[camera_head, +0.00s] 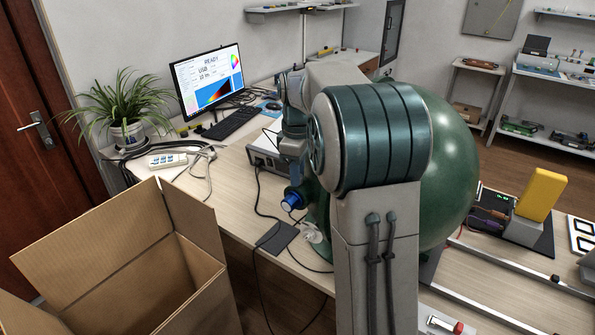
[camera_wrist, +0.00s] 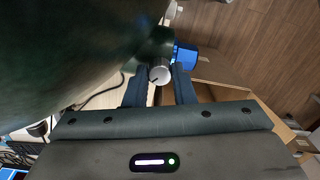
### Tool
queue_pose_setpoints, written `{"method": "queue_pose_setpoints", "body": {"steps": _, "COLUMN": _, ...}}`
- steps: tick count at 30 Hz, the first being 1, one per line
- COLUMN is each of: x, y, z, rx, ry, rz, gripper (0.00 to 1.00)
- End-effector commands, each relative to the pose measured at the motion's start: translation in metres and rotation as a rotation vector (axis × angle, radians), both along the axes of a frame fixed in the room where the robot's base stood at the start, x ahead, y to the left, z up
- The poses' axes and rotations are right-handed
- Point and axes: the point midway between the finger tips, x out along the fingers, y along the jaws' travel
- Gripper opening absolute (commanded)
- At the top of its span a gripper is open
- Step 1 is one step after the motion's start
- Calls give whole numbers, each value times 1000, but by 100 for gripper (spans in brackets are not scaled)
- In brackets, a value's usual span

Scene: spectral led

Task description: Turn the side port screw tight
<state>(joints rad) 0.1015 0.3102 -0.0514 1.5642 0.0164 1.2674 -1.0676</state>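The side port screw (camera_wrist: 159,75) shows in the wrist view as a small round silver head with a dark slot mark. It is on the side of a large dark green sphere (camera_head: 455,170), which also fills the upper left of the wrist view (camera_wrist: 70,50). My gripper (camera_wrist: 161,73) has one dark finger on each side of the screw head, very close to it; I cannot tell whether they touch it. A blue cap (camera_wrist: 186,55) lies just beyond the right finger; a blue-ended part (camera_head: 293,200) also shows in the head view. There my arm hides the screw.
An open cardboard box (camera_head: 110,255) stands at the front left. The desk holds a monitor (camera_head: 208,80), a keyboard (camera_head: 232,122), a grey instrument (camera_head: 265,150) and loose cables. A yellow device (camera_head: 541,195) stands on the right.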

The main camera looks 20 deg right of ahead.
Motion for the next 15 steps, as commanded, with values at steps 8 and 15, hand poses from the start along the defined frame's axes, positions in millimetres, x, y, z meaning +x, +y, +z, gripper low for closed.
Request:
{"method": "queue_pose_setpoints", "body": {"steps": 8, "x": 0, "y": 0, "z": 1, "rx": 0, "ry": 0, "rz": -13, "gripper": 0}}
{"method": "queue_pose_setpoints", "body": {"steps": 15, "x": 0, "y": 0, "z": 1, "rx": 0, "ry": 0, "rz": -106, "gripper": 0}}
